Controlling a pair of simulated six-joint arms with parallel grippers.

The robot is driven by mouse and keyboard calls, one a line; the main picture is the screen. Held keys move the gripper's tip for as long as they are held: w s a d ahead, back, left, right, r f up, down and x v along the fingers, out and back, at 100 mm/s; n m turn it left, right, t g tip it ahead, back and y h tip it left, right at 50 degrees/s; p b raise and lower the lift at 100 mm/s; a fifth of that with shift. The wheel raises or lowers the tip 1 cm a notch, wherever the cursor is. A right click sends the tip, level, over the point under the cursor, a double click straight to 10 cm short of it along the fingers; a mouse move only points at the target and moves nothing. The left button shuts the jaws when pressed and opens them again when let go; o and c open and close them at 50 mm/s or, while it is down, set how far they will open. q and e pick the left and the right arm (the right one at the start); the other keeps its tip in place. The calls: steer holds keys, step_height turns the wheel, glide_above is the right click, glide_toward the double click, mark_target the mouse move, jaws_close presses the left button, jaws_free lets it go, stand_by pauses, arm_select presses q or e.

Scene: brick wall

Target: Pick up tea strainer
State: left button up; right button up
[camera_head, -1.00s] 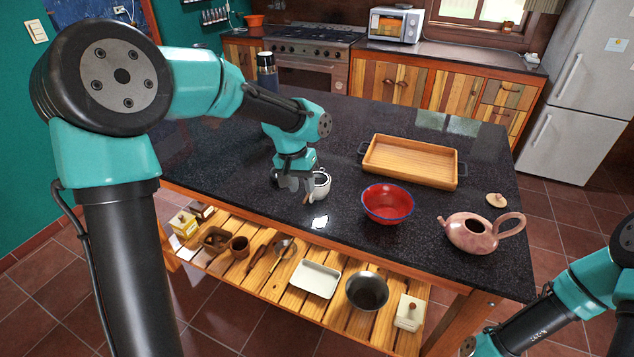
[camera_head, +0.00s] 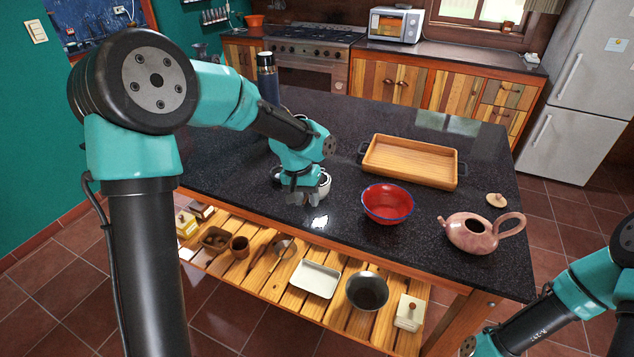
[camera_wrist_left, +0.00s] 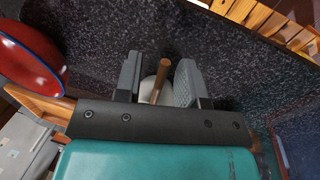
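The tea strainer shows mainly as a brown wooden handle (camera_wrist_left: 161,76) in the left wrist view; its bowl cannot be made out. A white cup (camera_head: 325,184) stands on the dark counter, partly hidden behind my left gripper (camera_head: 302,197). A small white patch, apparently the cup, shows below the handle in the left wrist view (camera_wrist_left: 147,88). My left gripper (camera_wrist_left: 157,78) is open and points down low over the counter. Its grey fingers stand on either side of the handle, with gaps visible.
A red bowl (camera_head: 387,203) stands right of the left gripper. A wooden tray (camera_head: 409,161), a pink teapot (camera_head: 472,233) and its lid (camera_head: 496,200) are farther right. A dark bottle (camera_head: 268,80) stands behind the arm. The counter's front edge is close, above a slatted shelf (camera_head: 262,283).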

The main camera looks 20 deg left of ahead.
arm_select(q)
jaws_close()
steer(key=shift+r, duration=0.1)
stand_by(0.5)
steer(key=shift+r, duration=1.15)
steer(key=shift+s+d+r, duration=0.2)
steer(key=shift+s+r, duration=0.1)
steer(key=shift+r, duration=0.3)
steer(key=s+d, duration=0.3)
steer(key=s, duration=0.4)
steer(key=s+d+r, duration=0.1)
steer(key=s+d, duration=0.2)
steer(key=s, duration=0.3)
steer(key=shift+s+d+r, duration=0.15)
steer(key=shift+s+d, duration=0.15)
steer(key=shift+s, duration=0.1)
